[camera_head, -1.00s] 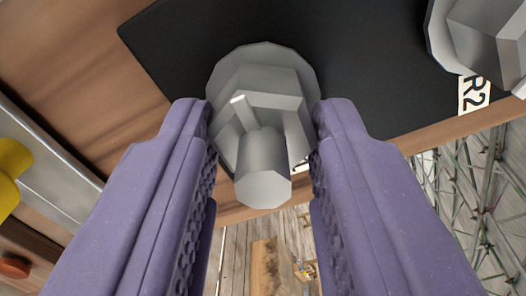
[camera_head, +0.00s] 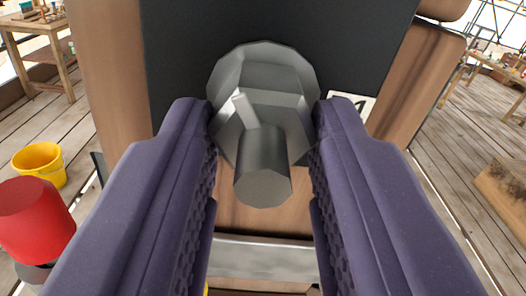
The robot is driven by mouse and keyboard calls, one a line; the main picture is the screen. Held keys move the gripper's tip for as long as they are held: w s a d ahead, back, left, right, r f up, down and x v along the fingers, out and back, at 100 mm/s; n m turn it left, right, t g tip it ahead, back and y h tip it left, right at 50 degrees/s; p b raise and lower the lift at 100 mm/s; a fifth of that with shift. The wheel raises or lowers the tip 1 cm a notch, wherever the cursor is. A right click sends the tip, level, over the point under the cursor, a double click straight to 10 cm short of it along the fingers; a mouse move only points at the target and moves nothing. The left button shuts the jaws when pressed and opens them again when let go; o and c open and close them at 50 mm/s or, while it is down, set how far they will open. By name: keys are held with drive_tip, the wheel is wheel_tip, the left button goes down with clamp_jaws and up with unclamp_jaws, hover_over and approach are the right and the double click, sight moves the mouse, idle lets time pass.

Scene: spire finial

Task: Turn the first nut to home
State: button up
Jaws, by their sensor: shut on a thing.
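A grey metal nut (camera_head: 268,88) with a round flange sits on a stud against a black plate (camera_head: 350,50) in the head view. The stud's round end (camera_head: 263,178) sticks out toward the camera, and a light pointer-like bar shows on the nut. My gripper (camera_head: 264,125) has its two purple padded fingers closed on the left and right sides of the nut. The finger pads hide the nut's sides. A white label (camera_head: 352,102) is partly hidden behind the right finger.
The black plate is fixed on a wooden board (camera_head: 108,70). A red cylinder (camera_head: 35,218) and a yellow bucket (camera_head: 40,163) are at the left. Work tables stand in the far corners, with open plank floor between.

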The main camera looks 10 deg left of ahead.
drive_tip(key=m+p, duration=0.3)
drive_tip(key=m, duration=0.3)
drive_tip(key=shift+a+f, duration=0.1)
drive_tip(key=shift+f, duration=0.05)
drive_tip(key=shift+m, duration=0.4)
drive_tip(key=o, duration=1)
drive_tip(key=shift+o, duration=0.2)
drive_tip(key=v, duration=0.8)
